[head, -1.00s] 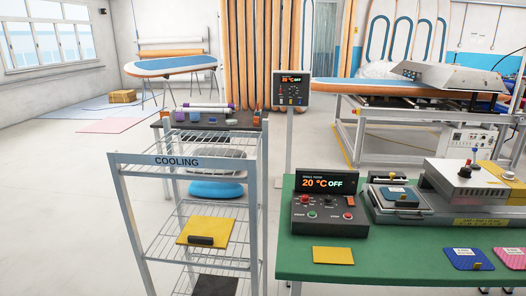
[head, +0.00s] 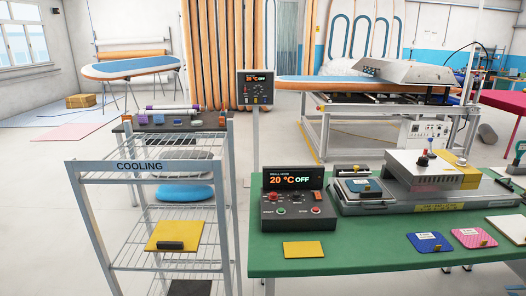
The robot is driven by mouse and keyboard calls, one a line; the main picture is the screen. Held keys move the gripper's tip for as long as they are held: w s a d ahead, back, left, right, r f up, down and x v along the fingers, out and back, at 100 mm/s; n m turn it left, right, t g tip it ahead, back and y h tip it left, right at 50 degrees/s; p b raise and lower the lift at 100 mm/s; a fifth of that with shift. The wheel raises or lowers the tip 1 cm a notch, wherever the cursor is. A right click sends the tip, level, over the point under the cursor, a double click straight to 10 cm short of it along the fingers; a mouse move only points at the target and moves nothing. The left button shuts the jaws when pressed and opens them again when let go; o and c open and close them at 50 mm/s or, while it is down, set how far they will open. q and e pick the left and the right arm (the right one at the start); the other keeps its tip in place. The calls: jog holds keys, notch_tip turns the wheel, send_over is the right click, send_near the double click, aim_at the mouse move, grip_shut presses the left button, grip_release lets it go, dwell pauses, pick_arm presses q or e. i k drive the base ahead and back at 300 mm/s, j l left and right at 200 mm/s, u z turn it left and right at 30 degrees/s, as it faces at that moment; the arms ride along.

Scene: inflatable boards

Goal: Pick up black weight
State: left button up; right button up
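A small black block (head: 170,246), which looks like the black weight, lies on the front edge of a yellow square board (head: 172,231). The board rests on a wire shelf of the grey rack labelled COOLING (head: 140,166), at the lower left of the head view. Neither of my grippers shows in this view.
A green table (head: 370,261) stands right of the rack. It bears a control box (head: 293,209) reading 20 °C OFF, a press (head: 425,172), a yellow square (head: 303,249) and several coloured pads. The rack's posts and upper shelves stand around the block. Open floor lies left of the rack.

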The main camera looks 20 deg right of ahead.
aim_at(508, 183)
jog(key=z, duration=2.1)
jog(key=u, duration=0.25)
jog(key=i+l+u, duration=0.7)
jog(key=l, duration=0.15)
